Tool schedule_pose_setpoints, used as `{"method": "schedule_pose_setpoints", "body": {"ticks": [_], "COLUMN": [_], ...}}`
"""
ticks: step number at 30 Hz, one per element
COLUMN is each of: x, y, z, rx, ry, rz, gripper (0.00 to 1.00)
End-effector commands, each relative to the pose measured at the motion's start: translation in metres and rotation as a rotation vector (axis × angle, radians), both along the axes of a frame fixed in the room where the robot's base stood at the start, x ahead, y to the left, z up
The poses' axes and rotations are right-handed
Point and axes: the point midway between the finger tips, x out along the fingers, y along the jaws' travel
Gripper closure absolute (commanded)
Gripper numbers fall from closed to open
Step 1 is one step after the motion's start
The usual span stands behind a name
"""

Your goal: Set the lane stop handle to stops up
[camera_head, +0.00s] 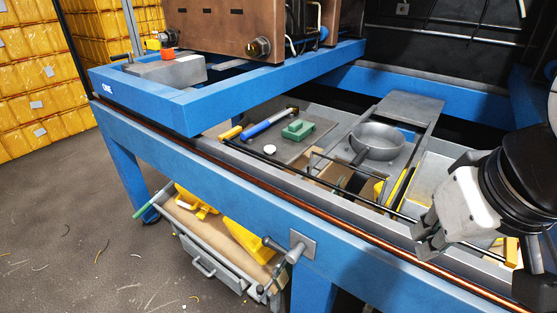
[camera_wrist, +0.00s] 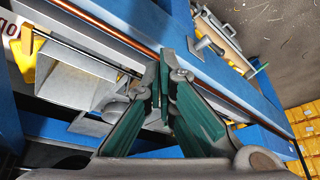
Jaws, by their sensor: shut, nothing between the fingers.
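A grey handle (camera_head: 295,250) on a square plate is fixed to the front face of the blue beam, above the drawer; I take it for the lane stop handle. My gripper (camera_head: 432,238) is at the right, above the beam and apart from the handle. In the wrist view my gripper (camera_wrist: 165,68) has its green-padded fingers together with nothing between them.
A black rod with yellow end blocks (camera_head: 230,132) runs along the beam's inner side. A grey round bowl (camera_head: 378,140) and tools lie behind. The floor at the left is open.

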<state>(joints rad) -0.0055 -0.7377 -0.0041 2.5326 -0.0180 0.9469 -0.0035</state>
Motion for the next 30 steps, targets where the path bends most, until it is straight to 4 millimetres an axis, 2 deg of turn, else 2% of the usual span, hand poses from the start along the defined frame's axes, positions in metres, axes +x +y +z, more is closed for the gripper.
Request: {"method": "schedule_pose_setpoints", "body": {"ticks": [11,17,30], "x": [0.014,0.025,0.059], "y": [0.007,0.012,0.033], "z": [-0.03,-0.054,-0.14], "rx": [-0.046,-0.092,-0.352], "ry": [0.131,0.239,0.632], "rz": [0.092,0.169,0.463], "gripper": [1.0,1.0,1.0]}}
